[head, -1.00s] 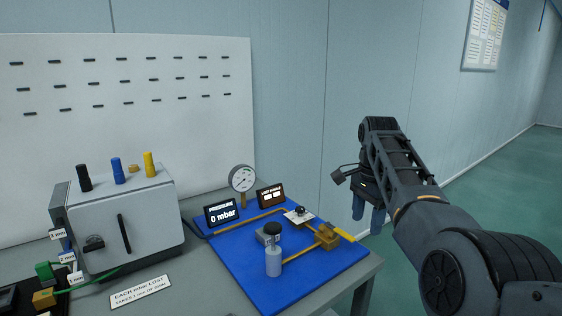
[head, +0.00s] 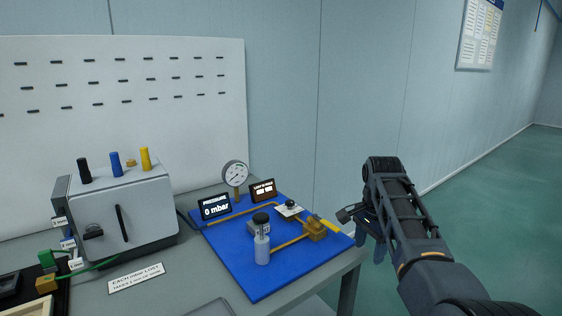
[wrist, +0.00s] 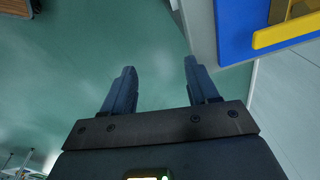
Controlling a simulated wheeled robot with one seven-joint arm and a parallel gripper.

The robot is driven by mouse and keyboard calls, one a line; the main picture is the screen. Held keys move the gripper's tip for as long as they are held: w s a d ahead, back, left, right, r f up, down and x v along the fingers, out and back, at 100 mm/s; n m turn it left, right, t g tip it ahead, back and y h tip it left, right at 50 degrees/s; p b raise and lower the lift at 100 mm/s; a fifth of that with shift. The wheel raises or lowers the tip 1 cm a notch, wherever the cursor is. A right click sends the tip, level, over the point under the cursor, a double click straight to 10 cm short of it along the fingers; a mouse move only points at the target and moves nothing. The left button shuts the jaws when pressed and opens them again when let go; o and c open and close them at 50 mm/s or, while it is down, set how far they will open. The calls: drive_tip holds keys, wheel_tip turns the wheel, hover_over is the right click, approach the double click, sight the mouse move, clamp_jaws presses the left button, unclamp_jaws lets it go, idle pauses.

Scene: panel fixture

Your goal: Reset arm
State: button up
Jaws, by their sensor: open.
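My gripper (wrist: 158,82) shows in the wrist view with its two blue-grey fingers apart and nothing between them, above the green floor. In the head view my gripper (head: 369,246) hangs to the right of the bench, past its right end, partly hidden by my own arm. It touches nothing that I can see. The blue mat (head: 243,273) on the bench lies to its left, with a brass valve with a yellow handle (head: 325,223) near the mat's right corner. The yellow handle also shows at the top right of the wrist view (wrist: 290,30).
The bench (head: 187,290) carries a grey box (head: 140,215) with coloured knobs, a gauge (head: 235,174), a pressure display (head: 215,207) reading 0 mbar and a small bottle (head: 262,246). A white slotted panel (head: 200,130) stands behind. Open floor (head: 480,200) lies to the right.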

drive_tip(key=s+d+f+n+t+h, duration=0.1)
drive_tip(key=s+d+f+t, duration=0.1)
drive_tip(key=s+f, duration=0.6)
drive_tip(key=s+d+f+n+t, duration=0.1)
drive_tip(key=s+d+f+n, duration=0.15)
drive_tip(key=f, duration=0.95)
drive_tip(key=s+f+n+t, duration=0.1)
drive_tip(key=s+f+t, duration=0.15)
drive_tip(key=s, duration=0.65)
drive_tip(key=s+f+n+t, duration=0.1)
drive_tip(key=s+f+n, duration=0.15)
drive_tip(key=s, duration=0.75)
drive_tip(key=s+a+r+n+t, duration=0.15)
drive_tip(key=s+r, duration=0.25)
drive_tip(key=s, duration=0.5)
drive_tip(key=s+a+r+n+t, duration=0.1)
drive_tip(key=s+r+t, duration=0.15)
drive_tip(key=s, duration=0.65)
drive_tip(key=s+r+n+t, duration=0.1)
drive_tip(key=s+r, duration=0.3)
drive_tip(key=r, duration=0.3)
drive_tip(key=s+a+r+n+t, duration=0.1)
drive_tip(key=s+r, duration=0.3)
drive_tip(key=r, duration=0.3)
drive_tip(key=s+a+r+n+t+y, duration=0.1)
drive_tip(key=s+r, duration=0.4)
drive_tip(key=r, duration=0.2)
drive_tip(key=shift+a+r, duration=0.25)
drive_tip(key=shift+r, duration=0.15)
